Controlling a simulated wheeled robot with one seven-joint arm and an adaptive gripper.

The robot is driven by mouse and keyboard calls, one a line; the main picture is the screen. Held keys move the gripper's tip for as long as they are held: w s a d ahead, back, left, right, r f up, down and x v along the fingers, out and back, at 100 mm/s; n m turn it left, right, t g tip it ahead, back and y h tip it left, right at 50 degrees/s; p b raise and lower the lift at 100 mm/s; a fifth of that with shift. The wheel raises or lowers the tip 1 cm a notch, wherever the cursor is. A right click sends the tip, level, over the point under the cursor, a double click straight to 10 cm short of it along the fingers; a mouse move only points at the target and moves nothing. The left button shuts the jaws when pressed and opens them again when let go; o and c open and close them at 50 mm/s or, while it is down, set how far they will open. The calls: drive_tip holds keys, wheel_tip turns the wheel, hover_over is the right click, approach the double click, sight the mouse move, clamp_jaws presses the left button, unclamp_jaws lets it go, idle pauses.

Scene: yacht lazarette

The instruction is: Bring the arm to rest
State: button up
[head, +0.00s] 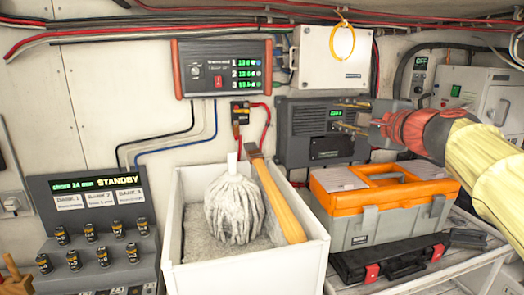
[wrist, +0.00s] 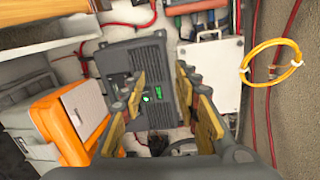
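My gripper (head: 350,116) is at the right of the head view, in front of a dark grey wall unit (head: 310,148) with a small green display. My arm reaches in from the right edge in a yellow sleeve. In the wrist view, my gripper (wrist: 160,88) shows its two yellow-padded fingers spread apart with nothing between them. The grey wall unit (wrist: 142,62) lies beyond the fingers. I cannot tell how far the fingertips are from it.
An orange and grey toolbox (head: 385,220) stands below my gripper, with a black case (head: 390,262) in front. A white bin (head: 250,268) holds a mop head (head: 234,208). A charger panel (head: 222,68), white box (head: 333,55) and yellow ring (head: 342,42) are on the wall.

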drive_tip(key=s+a+f+n+g, duration=0.3)
drive_tip(key=s+f+n, duration=0.1)
drive_tip(key=s+f, duration=0.45)
drive_tip(key=s+a+f+n+g, duration=0.35)
drive_tip(key=s+f, duration=0.35)
drive_tip(key=f, duration=0.3)
drive_tip(key=s+d+f+n+g+h, duration=0.2)
drive_tip(key=s+f+n, duration=0.2)
drive_tip(key=s+f, duration=0.5)
drive_tip(key=s+d+f+n+g+h, duration=0.2)
drive_tip(key=s+d+f+n+h, duration=0.1)
drive_tip(key=s+f, duration=0.7)
drive_tip(key=shift+s+d+f+n, duration=0.3)
drive_tip(key=shift+f+n, duration=0.15)
drive_tip(key=shift+n, duration=0.4)
